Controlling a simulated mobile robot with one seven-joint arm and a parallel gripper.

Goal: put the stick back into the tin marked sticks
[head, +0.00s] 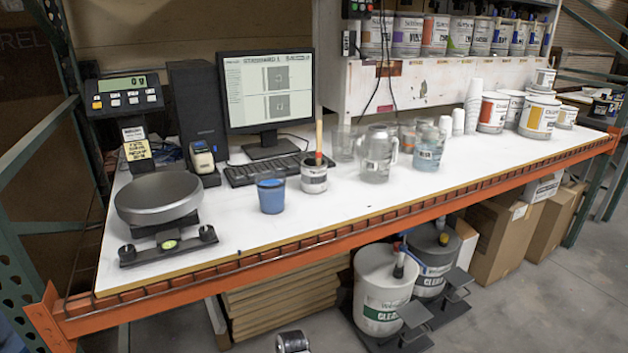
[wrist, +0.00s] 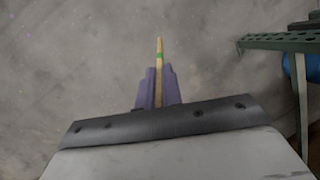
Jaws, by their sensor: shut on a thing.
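My gripper (wrist: 158,85) is shut on a thin wooden stick (wrist: 159,47) with a green band. The stick points away from the wrist between the purple fingers, above bare concrete floor. In the head view, a small pale tin (head: 313,180) stands on the white bench with a wooden stick (head: 319,137) upright in it. Its label is too small to read, so I cannot tell whether it is the tin marked sticks. I cannot make out my gripper in the head view.
A blue cup (head: 271,194) stands left of the tin, and a clear jug (head: 377,155) right of it. The scale (head: 158,198) is at the left. An orange beam (head: 400,212) runs along the bench front. A green post (wrist: 280,41) shows in the wrist view.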

